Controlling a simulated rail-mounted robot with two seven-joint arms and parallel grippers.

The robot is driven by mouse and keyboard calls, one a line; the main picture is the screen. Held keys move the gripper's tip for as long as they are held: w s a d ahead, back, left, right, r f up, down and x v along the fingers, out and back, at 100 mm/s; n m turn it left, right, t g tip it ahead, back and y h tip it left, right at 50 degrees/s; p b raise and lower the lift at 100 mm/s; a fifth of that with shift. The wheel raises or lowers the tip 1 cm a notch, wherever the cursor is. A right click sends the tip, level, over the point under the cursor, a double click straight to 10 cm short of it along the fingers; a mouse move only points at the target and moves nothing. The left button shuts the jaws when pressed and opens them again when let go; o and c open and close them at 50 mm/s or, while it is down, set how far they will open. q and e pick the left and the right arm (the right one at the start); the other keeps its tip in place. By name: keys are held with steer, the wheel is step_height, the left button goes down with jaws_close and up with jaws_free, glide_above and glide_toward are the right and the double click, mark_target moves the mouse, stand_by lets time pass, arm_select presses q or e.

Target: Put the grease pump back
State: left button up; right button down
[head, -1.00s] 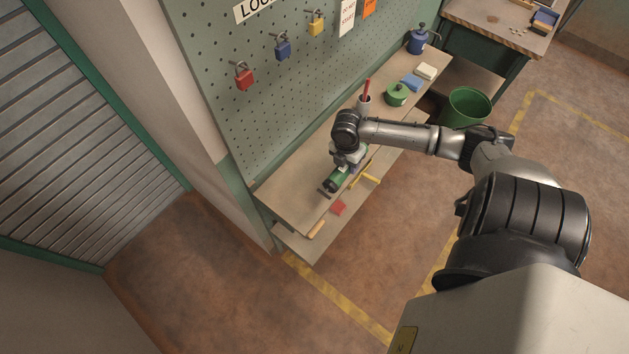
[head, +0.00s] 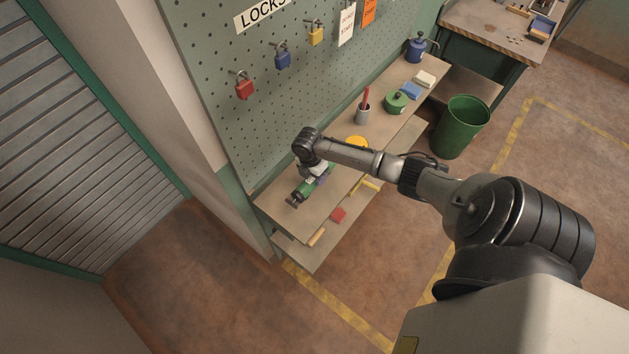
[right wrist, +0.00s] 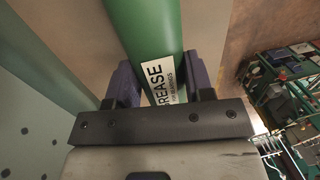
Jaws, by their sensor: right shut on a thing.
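The grease pump is a green cylinder with a dark T-shaped end (head: 303,191). It is at the near left end of the upper shelf; I cannot tell whether it touches the board. My right gripper (head: 316,174) is over its middle, with the arm coming in from the right. In the right wrist view the fingers (right wrist: 161,82) are shut on the green barrel (right wrist: 145,25), on both sides of its white "GREASE" label. The pump's far parts are outside that view. My left gripper does not show.
The upper shelf (head: 272,202) runs under a pegboard (head: 250,125) with padlocks. On it stand a grey cup (head: 363,114) with a red tool, a yellow object (head: 357,142) and a green tin (head: 396,102). The lower shelf holds a red block (head: 338,215). A green bin (head: 461,127) stands on the floor.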

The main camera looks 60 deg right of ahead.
mark_target(314, 181)
steer(key=shift+f, duration=2)
steer(key=c, duration=0.5)
jaws_free()
